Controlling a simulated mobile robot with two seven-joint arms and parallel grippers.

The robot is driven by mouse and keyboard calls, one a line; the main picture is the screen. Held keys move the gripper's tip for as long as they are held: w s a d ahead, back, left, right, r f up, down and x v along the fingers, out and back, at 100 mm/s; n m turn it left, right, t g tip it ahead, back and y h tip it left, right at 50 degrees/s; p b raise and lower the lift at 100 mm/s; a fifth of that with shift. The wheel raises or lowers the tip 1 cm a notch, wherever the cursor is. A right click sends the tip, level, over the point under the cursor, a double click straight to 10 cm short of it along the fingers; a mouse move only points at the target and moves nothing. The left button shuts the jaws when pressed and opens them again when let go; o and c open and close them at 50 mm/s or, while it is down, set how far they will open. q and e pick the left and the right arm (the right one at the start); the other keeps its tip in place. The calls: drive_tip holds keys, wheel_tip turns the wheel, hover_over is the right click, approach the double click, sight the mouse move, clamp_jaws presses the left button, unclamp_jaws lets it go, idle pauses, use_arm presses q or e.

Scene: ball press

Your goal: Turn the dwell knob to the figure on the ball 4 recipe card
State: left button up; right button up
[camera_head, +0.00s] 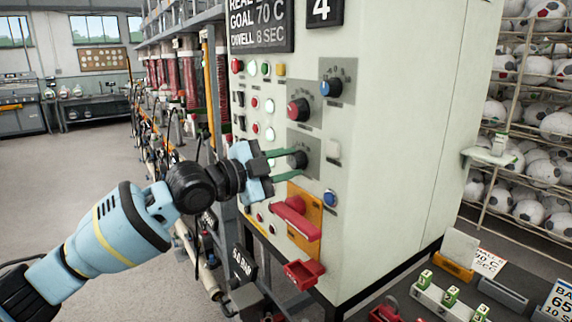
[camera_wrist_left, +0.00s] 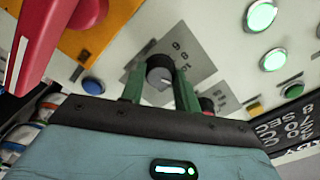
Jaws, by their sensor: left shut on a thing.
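A dark round knob (camera_head: 297,159) sits on a grey dial plate low on the pale panel of the press. My left gripper (camera_head: 291,165) has its green fingers on either side of the knob, shut on it. In the left wrist view the knob (camera_wrist_left: 160,74) shows between the fingertips, with a pale pointer mark; the dial figures are partly readable. The display (camera_head: 262,28) reads goal 70 C and dwell 8 SEC. A sign (camera_head: 321,10) shows 4. Recipe cards (camera_head: 488,262) lie at lower right, one cut off by the frame; their ball numbers cannot be read. My right gripper is not in view.
A red knob (camera_head: 298,110) and a blue knob (camera_head: 330,87) sit above. A red lever (camera_head: 296,218) on an orange plate and a blue button (camera_head: 330,198) are close below. Racks of balls (camera_head: 542,172) stand at right. Open floor lies at left.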

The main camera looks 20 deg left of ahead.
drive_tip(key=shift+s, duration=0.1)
use_arm(q)
drive_tip(key=o, duration=1)
drive_tip(key=shift+c, duration=0.2)
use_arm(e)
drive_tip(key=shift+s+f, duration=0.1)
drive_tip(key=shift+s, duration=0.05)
use_arm(q)
drive_tip(key=shift+s+a, duration=0.1)
drive_tip(key=b+v, duration=0.1)
drive_tip(key=v, duration=0.6)
drive_tip(key=shift+s+a, duration=0.2)
drive_tip(key=shift+s, duration=0.1)
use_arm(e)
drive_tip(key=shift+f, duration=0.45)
